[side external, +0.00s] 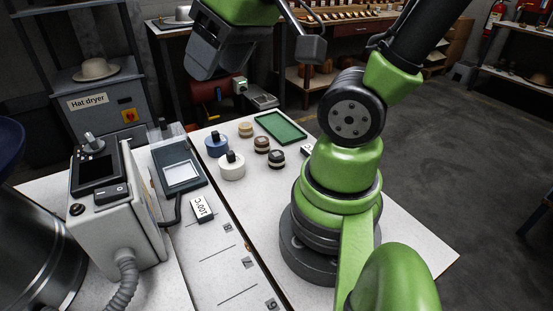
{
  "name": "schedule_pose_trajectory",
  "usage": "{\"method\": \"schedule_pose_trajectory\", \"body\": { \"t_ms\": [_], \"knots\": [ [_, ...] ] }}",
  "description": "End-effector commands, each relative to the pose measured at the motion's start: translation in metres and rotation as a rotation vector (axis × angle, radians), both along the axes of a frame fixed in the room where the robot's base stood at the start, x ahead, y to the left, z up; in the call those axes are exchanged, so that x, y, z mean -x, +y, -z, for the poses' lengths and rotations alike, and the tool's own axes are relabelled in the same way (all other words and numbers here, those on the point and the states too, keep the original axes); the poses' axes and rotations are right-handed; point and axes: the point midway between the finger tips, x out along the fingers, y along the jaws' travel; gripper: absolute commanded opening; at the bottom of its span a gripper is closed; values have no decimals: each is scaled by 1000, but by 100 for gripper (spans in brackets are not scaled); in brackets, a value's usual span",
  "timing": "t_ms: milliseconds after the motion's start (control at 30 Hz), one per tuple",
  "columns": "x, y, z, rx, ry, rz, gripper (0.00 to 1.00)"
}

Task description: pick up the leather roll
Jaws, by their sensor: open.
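Several small rolls stand on the white table. A tan roll (246,130) is at the back, a brown roll (262,144) with a dark top is in front of it, and a dark roll (277,159) with a pale band is nearer right. I cannot tell for sure which is leather; the brown one looks closest. My gripper (264,60) is at the top of the side view, open, with dark grey jaws apart. It is well above the table and touches none of the rolls. Nothing shows between the jaws.
A blue spool (217,145) and a white spool (232,167) stand left of the rolls. A green tray (281,127) lies to their right. A grey machine (115,215) and a dark-framed plate (180,172) occupy the left. The table's front right is clear.

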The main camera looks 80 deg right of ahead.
Motion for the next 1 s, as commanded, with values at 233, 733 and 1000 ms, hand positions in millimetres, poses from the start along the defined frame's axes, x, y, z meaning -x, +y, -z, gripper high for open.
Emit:
{"method": "schedule_pose_trajectory", "body": {
  "t_ms": [233, 733, 1000],
  "knots": [
    [-29, -84, 61, 213, 246, -164, 56],
    [18, -184, 187, 222, 502, -585, 56],
    [21, -185, 220, 215, 507, -607, 56]
  ]
}}
